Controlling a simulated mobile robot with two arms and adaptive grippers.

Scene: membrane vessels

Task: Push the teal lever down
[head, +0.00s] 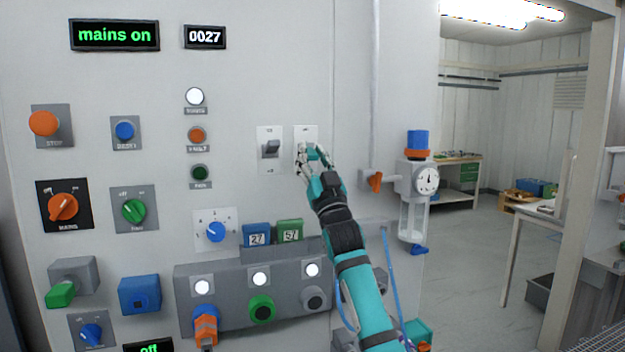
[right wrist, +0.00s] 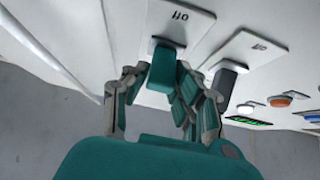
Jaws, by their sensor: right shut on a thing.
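I cannot tell exactly how far the lever is tilted. My left gripper is not in view.
A grey lever (head: 271,148) on its own white plate sits close to the left of the teal one. The display reads "mains on" (head: 114,35).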

